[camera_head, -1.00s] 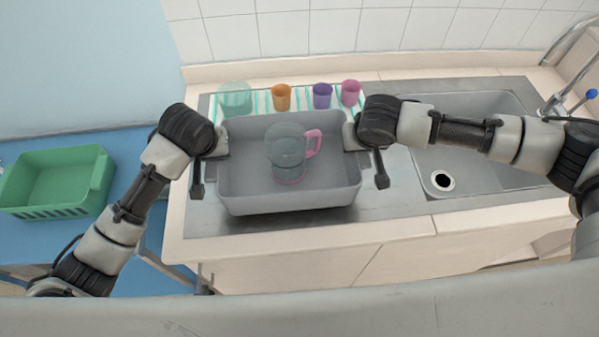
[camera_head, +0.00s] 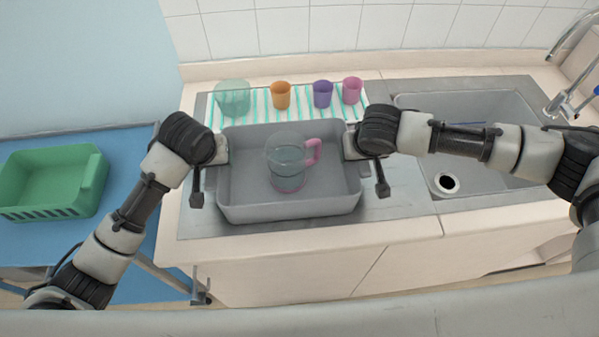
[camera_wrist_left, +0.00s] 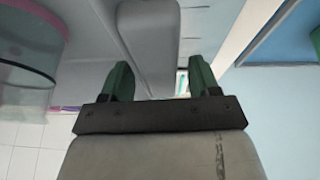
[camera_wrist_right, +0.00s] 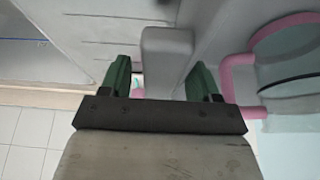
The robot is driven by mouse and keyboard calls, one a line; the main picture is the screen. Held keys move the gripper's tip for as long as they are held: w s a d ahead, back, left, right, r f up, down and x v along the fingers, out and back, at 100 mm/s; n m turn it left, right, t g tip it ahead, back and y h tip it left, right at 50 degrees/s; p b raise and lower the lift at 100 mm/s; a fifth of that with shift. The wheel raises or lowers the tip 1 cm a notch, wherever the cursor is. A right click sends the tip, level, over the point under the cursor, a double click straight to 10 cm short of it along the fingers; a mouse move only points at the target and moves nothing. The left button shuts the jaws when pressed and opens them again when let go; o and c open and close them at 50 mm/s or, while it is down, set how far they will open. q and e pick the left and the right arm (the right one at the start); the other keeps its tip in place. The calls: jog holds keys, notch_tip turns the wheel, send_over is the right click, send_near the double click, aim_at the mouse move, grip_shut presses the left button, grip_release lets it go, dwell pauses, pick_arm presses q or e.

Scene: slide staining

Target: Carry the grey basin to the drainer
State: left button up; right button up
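The grey basin (camera_head: 290,211) is over the steel counter left of the sink. I cannot tell if it touches the counter. A clear jug with a pink handle (camera_head: 313,152) stands upright inside it. My left gripper (camera_wrist_left: 160,82) has its green fingers either side of the basin's left grip tab (camera_wrist_left: 158,50). My right gripper (camera_wrist_right: 160,82) has its fingers around the right tab (camera_wrist_right: 165,58). A green slotted basket (camera_head: 45,212), possibly the drainer, stands on the blue table at the left.
A striped mat (camera_head: 262,118) behind the basin bears a teal glass (camera_head: 232,98), an orange cup (camera_head: 280,95), a purple cup (camera_head: 322,93) and a pink cup (camera_head: 352,90). The sink (camera_head: 480,165) is at the right. A gap separates the counter from the blue table (camera_head: 125,185).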

jog(key=shift+a, duration=0.1)
jog(key=shift+r, duration=0.25)
pick_arm(q)
jog(key=v, duration=1.2)
pick_arm(e)
jog(key=v, duration=1.1)
jog(key=shift+s+r, duration=0.25)
